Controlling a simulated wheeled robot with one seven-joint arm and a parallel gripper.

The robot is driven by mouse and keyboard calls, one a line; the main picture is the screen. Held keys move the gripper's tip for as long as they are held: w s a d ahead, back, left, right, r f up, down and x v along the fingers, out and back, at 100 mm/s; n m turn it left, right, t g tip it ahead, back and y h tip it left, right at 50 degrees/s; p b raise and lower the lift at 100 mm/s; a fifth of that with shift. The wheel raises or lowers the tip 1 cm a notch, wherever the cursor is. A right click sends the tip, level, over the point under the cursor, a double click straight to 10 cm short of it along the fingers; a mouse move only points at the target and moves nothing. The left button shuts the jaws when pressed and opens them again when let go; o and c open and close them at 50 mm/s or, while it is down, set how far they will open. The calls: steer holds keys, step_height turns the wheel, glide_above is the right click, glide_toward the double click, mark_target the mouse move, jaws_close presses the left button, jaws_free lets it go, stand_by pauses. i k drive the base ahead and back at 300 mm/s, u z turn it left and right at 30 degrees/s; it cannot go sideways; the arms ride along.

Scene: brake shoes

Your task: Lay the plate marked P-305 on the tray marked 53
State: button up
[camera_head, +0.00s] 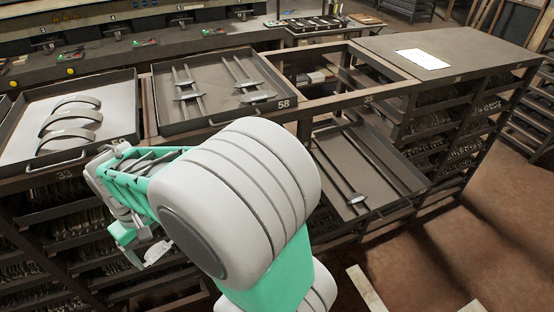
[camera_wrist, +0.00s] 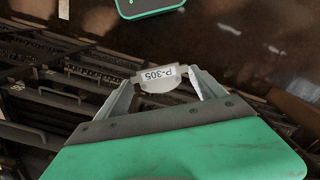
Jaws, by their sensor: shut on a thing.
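The plate marked P-305 (camera_wrist: 157,85) is a small grey piece with a rounded edge and a white label, upside down in the wrist view. My gripper (camera_wrist: 166,80) is shut on it, with one finger at each end. In the head view my gripper (camera_head: 145,250) hangs at lower left, in front of the rack and below the tray tops, with a small pale piece at its tip. The left tray (camera_head: 118,92) holds several curved shoes; its front label looks like 33 or 53, too small to be sure.
A tray marked 58 (camera_head: 160,120) holds rods and small plates. A lower, pulled-out tray (camera_head: 385,165) at right holds long rods, near a label like 35. A paper (camera_head: 423,59) lies on the right bench top. My arm covers part of the rack front.

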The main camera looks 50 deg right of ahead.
mark_target(397, 181)
steer(key=u, duration=2)
steer(key=k, duration=2.2)
steer(key=z, duration=0.45)
